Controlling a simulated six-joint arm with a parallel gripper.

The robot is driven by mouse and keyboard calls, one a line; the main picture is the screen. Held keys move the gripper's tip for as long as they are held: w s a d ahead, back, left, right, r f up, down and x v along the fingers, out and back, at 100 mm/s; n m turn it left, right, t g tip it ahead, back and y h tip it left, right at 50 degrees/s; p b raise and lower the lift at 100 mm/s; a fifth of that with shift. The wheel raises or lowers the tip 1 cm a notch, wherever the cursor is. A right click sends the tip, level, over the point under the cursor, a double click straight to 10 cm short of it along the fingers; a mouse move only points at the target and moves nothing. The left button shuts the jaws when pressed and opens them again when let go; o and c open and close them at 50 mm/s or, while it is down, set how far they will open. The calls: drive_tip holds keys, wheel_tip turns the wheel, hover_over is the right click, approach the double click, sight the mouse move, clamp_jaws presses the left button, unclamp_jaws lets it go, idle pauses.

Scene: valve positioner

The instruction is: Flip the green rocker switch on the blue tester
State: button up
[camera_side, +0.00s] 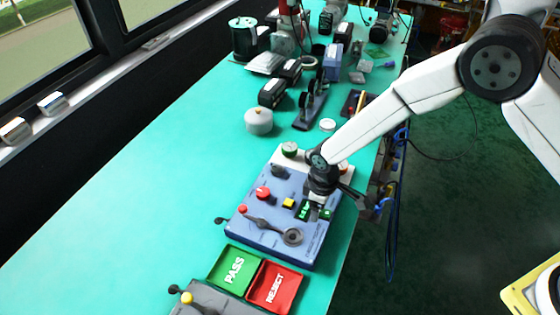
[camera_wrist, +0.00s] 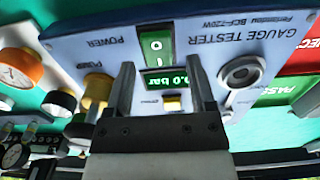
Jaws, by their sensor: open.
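The blue tester (camera_side: 262,228) lies on the bench in the side view; its panel (camera_wrist: 215,50) fills the upper wrist view, lettered GAUGE TESTER. The green rocker switch (camera_wrist: 157,45) has white markings and sits near the panel's edge by the POWER label. In the side view the rocker (camera_side: 326,214) shows just beyond my gripper (camera_side: 317,203). In the wrist view my gripper (camera_wrist: 160,68) is open and empty, its fingers either side of the green display (camera_wrist: 166,80) reading 0.0 bar. The rocker is ahead of the fingertips. Finger contact with the panel cannot be told.
A yellow button (camera_wrist: 172,103) and a round dial (camera_wrist: 240,72) are close by the fingers. A red knob (camera_side: 263,193) and a lever are on the tester. Green PASS (camera_side: 222,271) and red REJECT (camera_side: 288,305) trays stand in front. The bench at left is clear.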

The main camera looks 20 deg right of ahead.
clamp_jaws()
